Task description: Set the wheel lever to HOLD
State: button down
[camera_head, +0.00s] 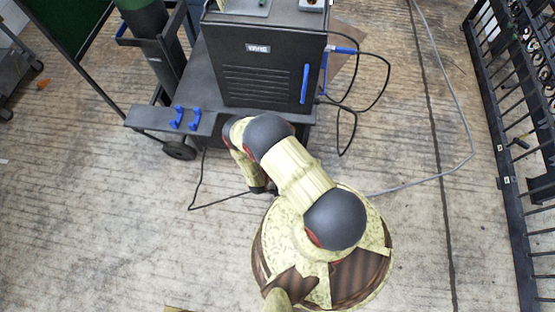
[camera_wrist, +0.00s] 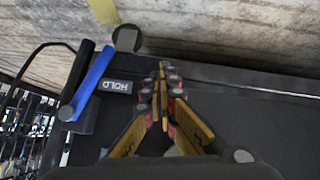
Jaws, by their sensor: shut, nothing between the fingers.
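A blue lever (camera_wrist: 92,82) shows at the left of the wrist view, slanting beside a dark bar. A dark plate lettered HOLD (camera_wrist: 117,86) sits just right of it, its lettering upside down in this view. My gripper (camera_wrist: 161,72) is shut and empty over the dark surface, to the right of the plate and apart from the lever. In the head view my arm hides the gripper. Two small blue handles (camera_head: 178,117) (camera_head: 194,119) show there on the cart's left shelf. I cannot tell which blue part is the lever in the wrist view.
The dark cart (camera_head: 216,115) carries a box (camera_head: 262,75) with a blue bar (camera_head: 305,84) on its front. Black cables (camera_head: 340,130) and a grey hose (camera_head: 462,155) lie on the floor. A black rack (camera_head: 515,190) stands at the right. The floor at lower left is clear.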

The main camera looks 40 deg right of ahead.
jog(key=a+r+p, duration=0.1)
jog(key=a, duration=0.5)
jog(key=shift+a+r, duration=0.15)
jog(key=shift+a, duration=0.2)
